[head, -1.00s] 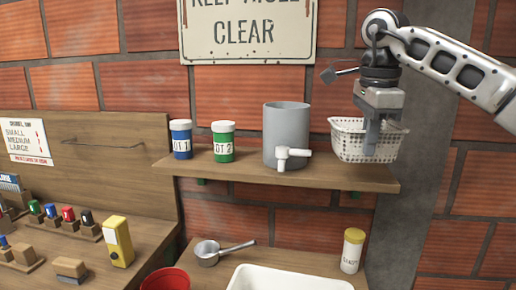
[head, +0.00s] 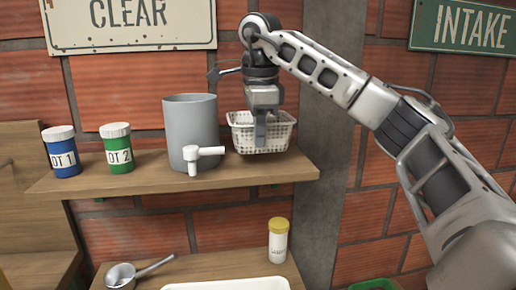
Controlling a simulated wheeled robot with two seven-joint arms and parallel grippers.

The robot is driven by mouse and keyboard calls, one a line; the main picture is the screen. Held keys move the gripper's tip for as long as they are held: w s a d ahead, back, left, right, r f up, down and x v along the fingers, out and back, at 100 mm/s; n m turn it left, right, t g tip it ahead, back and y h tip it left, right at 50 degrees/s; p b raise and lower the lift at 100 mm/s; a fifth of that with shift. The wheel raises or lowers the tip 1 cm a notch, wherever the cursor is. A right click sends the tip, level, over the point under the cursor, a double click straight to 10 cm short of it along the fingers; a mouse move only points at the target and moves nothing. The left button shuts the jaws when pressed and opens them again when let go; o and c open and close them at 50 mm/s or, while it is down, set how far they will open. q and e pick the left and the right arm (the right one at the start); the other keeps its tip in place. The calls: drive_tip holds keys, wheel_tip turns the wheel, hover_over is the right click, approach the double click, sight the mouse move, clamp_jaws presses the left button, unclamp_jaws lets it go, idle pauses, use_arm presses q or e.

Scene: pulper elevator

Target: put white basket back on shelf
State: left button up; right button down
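The white basket (head: 281,136) is a perforated, open-topped bin at the right end of the wooden shelf (head: 130,183), right of the grey jug. My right gripper (head: 261,134) comes down on it from above. One finger shows in front of the basket's near wall; the other is hidden. The gripper appears shut on that wall. The basket looks level, at or just above the shelf board; I cannot tell whether its bottom touches. My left gripper is not in view.
A grey jug (head: 188,120) with a white spout stands close left of the basket. A grey post (head: 327,110) rises behind the shelf's right end. Below are a yellow-lidded bottle (head: 278,243) and a metal scoop (head: 122,275).

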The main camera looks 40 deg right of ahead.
drive_tip(key=shift+f, duration=1.7)
drive_tip(key=shift+f, duration=0.1)
drive_tip(key=c, duration=1.7)
unclamp_jaws()
drive_tip(key=r, duration=0.8)
drive_tip(key=s+a+r, duration=0.1)
drive_tip(key=r, duration=0.3)
drive_tip(key=shift+r, duration=0.1)
drive_tip(key=shift+s, duration=0.15)
